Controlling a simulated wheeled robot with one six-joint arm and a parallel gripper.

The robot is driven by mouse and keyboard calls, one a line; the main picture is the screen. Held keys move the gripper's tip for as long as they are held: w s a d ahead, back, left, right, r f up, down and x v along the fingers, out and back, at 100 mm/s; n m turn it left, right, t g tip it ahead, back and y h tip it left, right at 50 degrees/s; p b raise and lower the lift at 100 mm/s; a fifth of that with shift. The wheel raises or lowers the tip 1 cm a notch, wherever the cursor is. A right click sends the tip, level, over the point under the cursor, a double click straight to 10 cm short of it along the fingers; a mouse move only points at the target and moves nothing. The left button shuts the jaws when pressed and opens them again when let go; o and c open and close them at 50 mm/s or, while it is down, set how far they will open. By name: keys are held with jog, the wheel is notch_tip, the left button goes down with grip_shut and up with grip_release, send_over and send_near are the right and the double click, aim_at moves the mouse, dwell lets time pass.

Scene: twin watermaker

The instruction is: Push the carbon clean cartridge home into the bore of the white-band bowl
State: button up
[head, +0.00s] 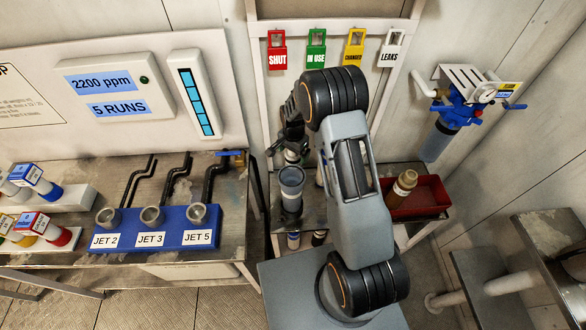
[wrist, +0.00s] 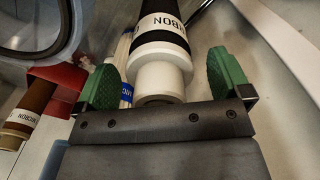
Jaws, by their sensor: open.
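The carbon cartridge (wrist: 163,50), dark with a white label reading "RBON" and a stepped white end, lies between my gripper's fingers in the wrist view. My gripper (wrist: 165,82) is open, with a green-padded finger on each side and a gap visible beside the cartridge. In the head view my gripper (head: 284,140) is partly hidden by my arm, above and behind a grey open-topped bowl (head: 291,188). A pale end shows just above that bowl. No white band can be made out on the bowl, and I cannot tell whether the cartridge is in a bore.
A red tray (head: 425,208) holds a brown cartridge (head: 403,184) at right. A blue-headed housing with a gauge (head: 484,94) hangs on the wall. The blue jet block (head: 167,240) stands on the left bench. Coloured tags (head: 316,50) hang behind my arm.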

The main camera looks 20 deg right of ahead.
jog(key=shift+f, duration=0.35)
jog(key=c, duration=1.6)
jog(key=shift+o, duration=0.2)
jog(key=shift+r, duration=0.1)
jog(key=shift+r+b, duration=0.6)
jog(key=shift+r, duration=0.9)
jog(key=shift+d+r, duration=0.1)
jog(key=shift+r, duration=0.05)
jog(key=s+d+b, duration=0.4)
jog(key=s+d, duration=0.7)
jog(key=d, duration=0.2)
jog(key=shift+s+d, duration=0.25)
jog(key=shift+s, duration=0.1)
